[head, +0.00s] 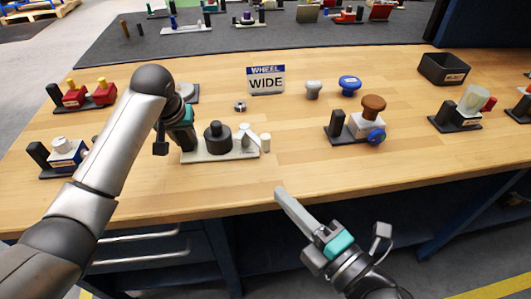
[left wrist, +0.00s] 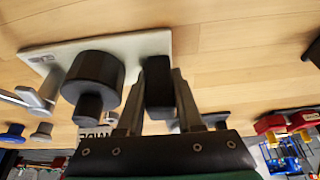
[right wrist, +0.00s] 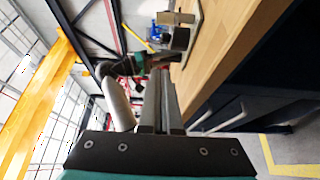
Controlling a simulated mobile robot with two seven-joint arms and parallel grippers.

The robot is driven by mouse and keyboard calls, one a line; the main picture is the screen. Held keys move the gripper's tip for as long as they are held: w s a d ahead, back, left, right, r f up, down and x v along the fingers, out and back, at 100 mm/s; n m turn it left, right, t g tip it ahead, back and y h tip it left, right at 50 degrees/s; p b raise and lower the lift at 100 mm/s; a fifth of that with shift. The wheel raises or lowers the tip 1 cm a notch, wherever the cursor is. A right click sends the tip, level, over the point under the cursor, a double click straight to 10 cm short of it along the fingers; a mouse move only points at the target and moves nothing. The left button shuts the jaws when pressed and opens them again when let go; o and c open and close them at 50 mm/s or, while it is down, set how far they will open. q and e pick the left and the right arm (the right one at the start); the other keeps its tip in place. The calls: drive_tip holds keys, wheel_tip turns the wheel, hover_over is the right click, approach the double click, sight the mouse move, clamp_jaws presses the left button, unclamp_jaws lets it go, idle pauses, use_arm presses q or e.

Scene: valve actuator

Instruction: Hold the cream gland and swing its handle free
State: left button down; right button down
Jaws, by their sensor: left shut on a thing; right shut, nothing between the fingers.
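The cream gland (head: 215,154) is a cream base plate with a fat black cylinder (head: 217,136) in its middle and a pale handle with an upright knob (head: 265,142) at its right end. My left gripper (head: 187,139) is at the plate's left end. The left wrist view shows its fingers shut on a black upright block (left wrist: 158,82) beside the black cylinder (left wrist: 92,78); the handle (left wrist: 46,88) is on the far side. My right gripper (head: 281,193) is shut and empty, in front of the table edge, apart from the gland; its closed fingers also fill the right wrist view's middle (right wrist: 161,100).
A WIDE wheel sign (head: 266,80) stands behind the gland, with a small metal nut (head: 240,106) near it. A blue-and-brown valve unit (head: 366,120) stands to the right, a black bin (head: 444,69) farther back. Bare wood lies between the gland and that unit.

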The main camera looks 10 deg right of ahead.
sight(268, 144)
use_arm(q)
drive_tip(key=shift+s+d+f, duration=0.1)
drive_tip(key=shift+s+f, duration=0.1)
drive_tip(key=shift+f, duration=0.1)
use_arm(e)
drive_tip(key=x, duration=0.9)
drive_tip(key=shift+w+a, duration=0.3)
drive_tip(key=shift+a, duration=0.05)
drive_tip(key=shift+w+d, duration=1.05)
drive_tip(key=shift+d, duration=0.15)
drive_tip(key=shift+w+d, duration=0.3)
drive_tip(key=shift+w+d, duration=0.5)
drive_tip(key=shift+d, duration=0.4)
